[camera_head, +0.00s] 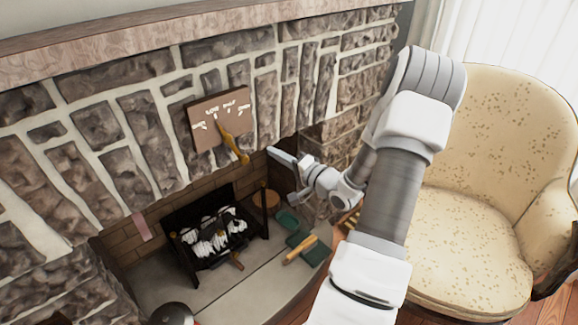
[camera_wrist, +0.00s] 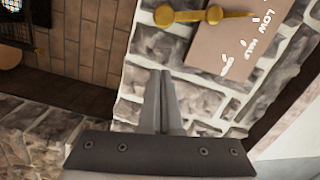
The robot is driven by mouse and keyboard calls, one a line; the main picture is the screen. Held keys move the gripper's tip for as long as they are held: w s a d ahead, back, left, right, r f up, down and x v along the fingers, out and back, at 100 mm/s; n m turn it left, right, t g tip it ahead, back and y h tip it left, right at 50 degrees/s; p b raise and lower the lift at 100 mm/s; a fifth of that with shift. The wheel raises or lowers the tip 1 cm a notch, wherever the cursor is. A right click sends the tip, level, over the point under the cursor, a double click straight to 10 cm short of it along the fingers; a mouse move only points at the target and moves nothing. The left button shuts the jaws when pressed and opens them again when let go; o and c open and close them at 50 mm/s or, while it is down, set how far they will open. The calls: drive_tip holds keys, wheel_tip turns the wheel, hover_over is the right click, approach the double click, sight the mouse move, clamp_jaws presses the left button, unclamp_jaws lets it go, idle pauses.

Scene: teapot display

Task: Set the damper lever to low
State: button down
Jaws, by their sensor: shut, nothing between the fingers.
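A brown damper plate (camera_head: 207,136) with white labels in an arc is fixed to the stone chimney front. The brass damper lever (camera_head: 235,147) is mounted on it, its knobbed handle slanting down and right past the plate's lower edge. In the wrist view the lever (camera_wrist: 190,16) lies across the top, and the plate (camera_wrist: 215,57) shows LOW, HALF and a third label that is hard to read. The lever's narrow end is on the LOW side of HALF; its exact setting is unclear. My gripper (camera_head: 270,151) is shut and empty, right of the handle and apart from it.
The stone wall (camera_head: 140,120) is close behind the lever. Below is the firebox with a black grate (camera_head: 190,265) and logs. Green items (camera_head: 288,220) lie on the hearth (camera_head: 265,290). A yellow armchair (camera_head: 480,200) stands at right, beside my arm.

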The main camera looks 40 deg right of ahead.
sight(233, 144)
drive_tip(key=shift+w+a+f+b, duration=0.15)
drive_tip(key=shift+w+a+b, duration=0.2)
drive_tip(key=shift+a, duration=0.35)
drive_tip(key=shift+w+a+f+b, duration=0.2)
drive_tip(key=shift+w+a, duration=0.2)
drive_tip(key=shift+a, duration=0.25)
drive_tip(key=shift+w+a+f+b, duration=0.1)
drive_tip(key=shift+w+a+b, duration=0.25)
drive_tip(key=shift+a, duration=0.35)
drive_tip(key=shift+w+a+f+m+p, duration=0.1)
drive_tip(key=shift+a+f+m+p, duration=0.2)
drive_tip(key=shift+a+m+p, duration=0.4)
drive_tip(key=shift+a, duration=0.1)
